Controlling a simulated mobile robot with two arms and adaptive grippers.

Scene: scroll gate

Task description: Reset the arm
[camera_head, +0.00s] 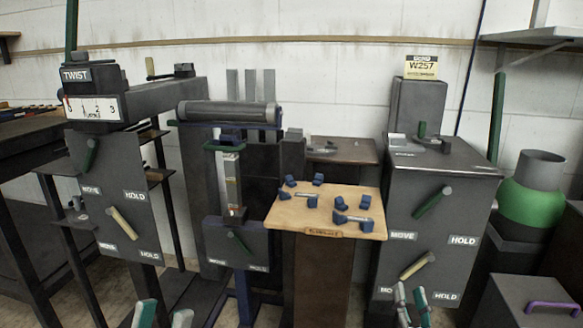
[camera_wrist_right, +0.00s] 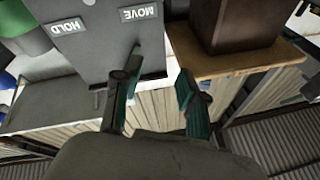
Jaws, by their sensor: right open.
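My left gripper (camera_head: 164,312) is at the bottom edge of the head view, below the left panel, with its fingers apart and nothing seen between them. My right gripper (camera_head: 411,296) is low in front of the right cabinet (camera_head: 440,215), just below a tan lever (camera_head: 418,265). In the right wrist view my right gripper (camera_wrist_right: 161,62) is open and empty, its fingers pointing at a grey panel (camera_wrist_right: 100,45) with MOVE and HOLD labels.
A wooden board with blue-ended parts (camera_head: 285,215) stands in the middle. The left machine (camera_head: 105,165) has a TWIST sign, a dark green lever (camera_head: 90,155) and a tan lever (camera_head: 122,224). A green-grey vessel (camera_head: 530,200) stands at the right.

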